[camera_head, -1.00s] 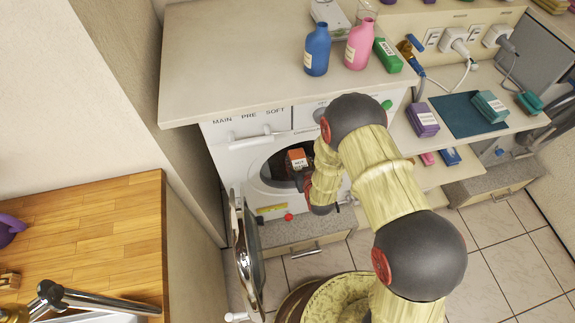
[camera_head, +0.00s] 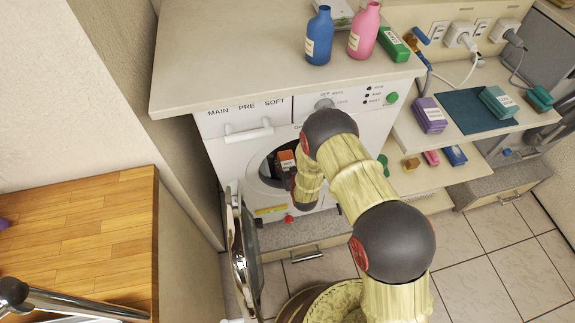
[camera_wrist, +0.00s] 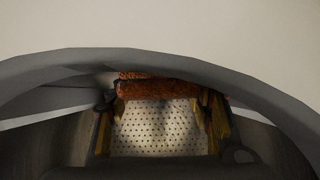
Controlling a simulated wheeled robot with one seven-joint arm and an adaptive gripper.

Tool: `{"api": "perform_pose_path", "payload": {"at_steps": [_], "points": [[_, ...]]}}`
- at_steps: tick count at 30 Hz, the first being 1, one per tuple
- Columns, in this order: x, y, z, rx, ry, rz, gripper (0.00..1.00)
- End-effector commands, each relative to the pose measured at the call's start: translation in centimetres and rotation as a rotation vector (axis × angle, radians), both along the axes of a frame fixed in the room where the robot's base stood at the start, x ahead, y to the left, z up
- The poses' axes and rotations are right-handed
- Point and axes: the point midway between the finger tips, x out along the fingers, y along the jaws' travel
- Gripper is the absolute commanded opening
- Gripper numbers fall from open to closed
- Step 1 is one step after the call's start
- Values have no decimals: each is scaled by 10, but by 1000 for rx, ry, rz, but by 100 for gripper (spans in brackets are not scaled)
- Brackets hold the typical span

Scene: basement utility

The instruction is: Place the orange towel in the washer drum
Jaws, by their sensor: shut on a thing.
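The orange towel (camera_head: 286,157) shows in the head view at the round washer opening, with a white label facing up. In the wrist view the towel (camera_wrist: 158,90) is a rolled orange shape lying across between my fingers. My gripper (camera_wrist: 162,102) is shut on it, at the opening of the perforated washer drum (camera_wrist: 155,128). The white washer (camera_head: 228,157) has its door (camera_head: 242,245) swung open to the left. In the head view my arm covers the right part of the opening and most of my gripper.
A counter (camera_head: 230,60) overhangs the washer, with a blue bottle (camera_head: 319,40) and a pink bottle (camera_head: 363,32) on it. A wooden worktop (camera_head: 80,235) is at left. Shelves with small boxes stand at right. The grey opening rim (camera_wrist: 60,70) arches close above my gripper.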

Motion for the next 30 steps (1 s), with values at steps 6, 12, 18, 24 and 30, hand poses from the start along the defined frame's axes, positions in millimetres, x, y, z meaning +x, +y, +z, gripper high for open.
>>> {"api": "perform_pose_path", "payload": {"at_steps": [6,12,18,24,30], "points": [[0,0,0,0,-1,0,22],[0,0,-1,0,0,0,58],[0,0,-1,0,0,0,69],[0,0,-1,0,0,0,69],[-1,0,4,0,1,0,69]]}}
